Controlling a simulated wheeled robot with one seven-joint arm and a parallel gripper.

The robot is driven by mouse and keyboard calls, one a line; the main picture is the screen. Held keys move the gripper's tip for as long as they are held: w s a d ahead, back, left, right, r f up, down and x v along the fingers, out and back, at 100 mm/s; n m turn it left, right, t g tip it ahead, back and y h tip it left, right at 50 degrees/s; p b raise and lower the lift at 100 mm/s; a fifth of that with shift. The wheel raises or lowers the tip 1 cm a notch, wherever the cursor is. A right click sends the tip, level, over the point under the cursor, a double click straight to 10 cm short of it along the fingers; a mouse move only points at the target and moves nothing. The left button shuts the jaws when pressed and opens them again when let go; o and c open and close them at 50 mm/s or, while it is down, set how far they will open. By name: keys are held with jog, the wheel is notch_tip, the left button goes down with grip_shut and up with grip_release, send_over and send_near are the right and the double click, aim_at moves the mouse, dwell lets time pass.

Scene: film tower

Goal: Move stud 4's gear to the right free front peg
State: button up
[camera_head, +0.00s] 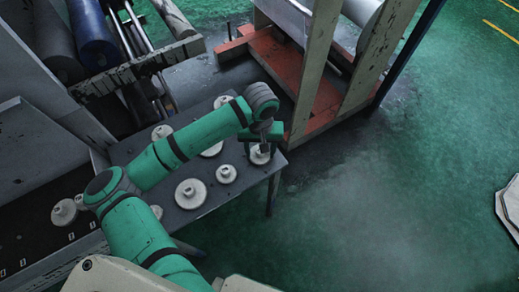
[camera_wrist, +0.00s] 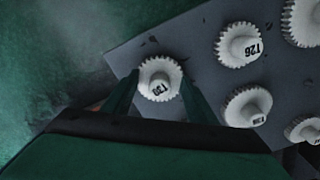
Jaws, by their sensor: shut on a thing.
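My gripper (camera_head: 262,147) is over the right end of the grey table and is shut on a white toothed gear (camera_head: 260,157). In the wrist view the gripper (camera_wrist: 159,92) has a green finger on each side of this gear (camera_wrist: 160,72), whose hub label seems to read T30. The gear is close to the tabletop; I cannot tell whether it is seated on a peg. A stud rack (camera_head: 32,240) with small number marks is at the left, and a pale gear (camera_head: 64,212) sits on it. Which stud is number 4 is not readable.
The grey table (camera_head: 236,196) holds more white gears, among them a large one (camera_head: 190,193), a small one (camera_head: 226,173) and one marked T26 (camera_wrist: 239,46). An orange-based frame (camera_head: 305,90) stands behind the table. Open green floor (camera_head: 400,200) lies to the right.

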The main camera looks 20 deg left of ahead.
jog(key=shift+f, duration=0.25)
jog(key=o, duration=1.2)
jog(key=shift+r, duration=0.1)
notch_tip(320, 180, up, 11)
jog(key=shift+f, duration=0.15)
